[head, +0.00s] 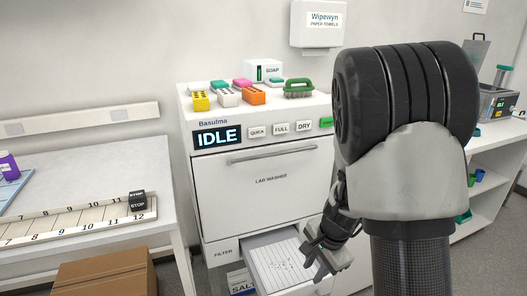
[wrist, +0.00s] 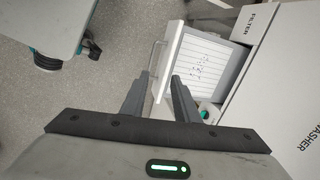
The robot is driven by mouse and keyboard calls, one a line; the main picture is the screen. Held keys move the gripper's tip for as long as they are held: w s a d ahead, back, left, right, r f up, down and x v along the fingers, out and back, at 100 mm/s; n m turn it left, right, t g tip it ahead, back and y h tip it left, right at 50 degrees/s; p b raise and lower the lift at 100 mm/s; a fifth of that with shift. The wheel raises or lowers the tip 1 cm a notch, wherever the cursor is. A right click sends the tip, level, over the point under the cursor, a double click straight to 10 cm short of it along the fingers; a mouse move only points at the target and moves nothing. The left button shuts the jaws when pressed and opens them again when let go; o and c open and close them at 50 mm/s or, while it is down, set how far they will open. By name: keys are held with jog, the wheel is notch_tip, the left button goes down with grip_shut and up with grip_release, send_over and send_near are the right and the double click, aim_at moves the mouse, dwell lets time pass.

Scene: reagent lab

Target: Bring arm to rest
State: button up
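My arm fills the right half of the head view and hides part of the lab washer's right side. My gripper (head: 325,247) hangs low in front of the lab washer (head: 260,180). In the wrist view my gripper (wrist: 157,80) is open, its two fingers apart with nothing between them. Beyond the fingertips is the washer's pulled-out filter drawer (wrist: 222,47), with a white ridged insert bearing small dark specks. The drawer's handle lies close to the left finger in the wrist view; whether they touch I cannot tell.
The washer display reads IDLE. Sponges, a green brush (head: 298,88) and a soap box (head: 263,71) sit on top. A white table (head: 130,160) with a numbered rack stands left, a cardboard box (head: 106,274) below it. Shelving (head: 497,185) stands right. Open floor shows left of the drawer in the wrist view.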

jog(key=s+a+r+n+t+y, duration=0.15)
jog(key=s+r+n, duration=0.25)
jog(key=r, duration=0.4)
jog(key=s+a+r+n, duration=0.3)
jog(key=r, duration=0.6)
jog(key=s+d+r+n+t+h, duration=0.25)
jog(key=s+r+n, duration=0.45)
jog(key=s, duration=0.5)
notch_tip(320, 180, up, 19)
jog(key=p, duration=1.7)
jog(key=shift+w+m+g+p, duration=0.2)
jog(key=shift+m+g+p, duration=0.1)
jog(key=shift+m, duration=0.1)
